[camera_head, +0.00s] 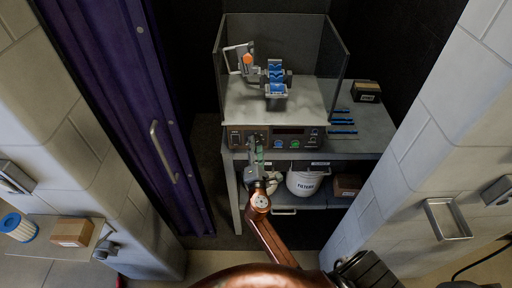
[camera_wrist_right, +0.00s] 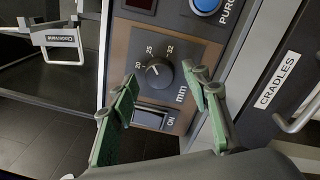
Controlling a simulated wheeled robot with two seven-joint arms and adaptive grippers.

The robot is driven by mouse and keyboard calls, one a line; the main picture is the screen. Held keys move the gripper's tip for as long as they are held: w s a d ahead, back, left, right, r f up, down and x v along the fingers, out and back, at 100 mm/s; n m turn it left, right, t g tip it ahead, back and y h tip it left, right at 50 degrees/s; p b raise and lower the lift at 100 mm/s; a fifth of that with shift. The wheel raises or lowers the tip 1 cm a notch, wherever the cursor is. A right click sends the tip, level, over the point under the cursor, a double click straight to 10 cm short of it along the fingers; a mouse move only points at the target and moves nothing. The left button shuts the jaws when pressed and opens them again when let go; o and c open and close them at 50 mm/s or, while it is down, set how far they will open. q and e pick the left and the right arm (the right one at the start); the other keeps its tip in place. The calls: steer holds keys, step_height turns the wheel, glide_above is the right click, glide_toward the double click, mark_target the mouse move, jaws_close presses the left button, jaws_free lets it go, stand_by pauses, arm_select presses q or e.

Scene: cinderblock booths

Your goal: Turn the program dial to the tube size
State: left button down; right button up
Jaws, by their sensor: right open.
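The program dial (camera_wrist_right: 159,72) is a round black knob on the brown control panel (camera_wrist_right: 190,65), with 20, 25 and 32 printed around it and "mm" beside it. Its small white pointer mark sits on its left side, roughly toward 20; the exact setting is hard to tell. My right gripper (camera_wrist_right: 163,82) is open, its green-padded fingers on either side of the dial with visible gaps, not gripping it. In the head view, my right gripper (camera_head: 257,152) is in front of the panel (camera_head: 290,137) at its left part and hides the dial. My left gripper is out of view.
An ON rocker switch (camera_wrist_right: 150,117) lies just below the dial, between the fingers. A blue purge button (camera_wrist_right: 205,5) is above. Clear screens (camera_head: 333,60) surround a blue clamp (camera_head: 275,78). A white bucket (camera_head: 304,183) stands below; a purple door (camera_head: 110,90) is left.

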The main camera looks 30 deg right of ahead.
steer(key=v, duration=1.2)
step_height(320, 180, down, 22)
steer(key=a+m+g+y, duration=0.1)
steer(key=a+g+y, duration=0.1)
steer(key=g+y, duration=0.15)
steer(key=s+f+m+g+y, duration=0.2)
steer(key=s+f, duration=0.3)
steer(key=f, duration=0.6)
steer(key=s+f+m+g+y, duration=0.15)
steer(key=s+f, duration=0.25)
steer(key=f, duration=0.7)
steer(key=s+d+f+m+g, duration=0.1)
steer(key=s+f+m, duration=0.3)
steer(key=s+f, duration=0.4)
steer(key=s+d+f+m+g+y, duration=0.1)
steer(key=s+f, duration=0.7)
steer(key=s, duration=0.9)
steer(key=s+d+f+m+g+y, duration=0.1)
steer(key=s+f+m+g, duration=0.5)
steer(key=s, duration=0.7)
step_height(320, 180, down, 2)
steer(key=shift+d+f+m, duration=0.15)
steer(key=shift+d+m, duration=0.2)
steer(key=shift+d, duration=0.5)
steer(key=shift+s, duration=0.1)
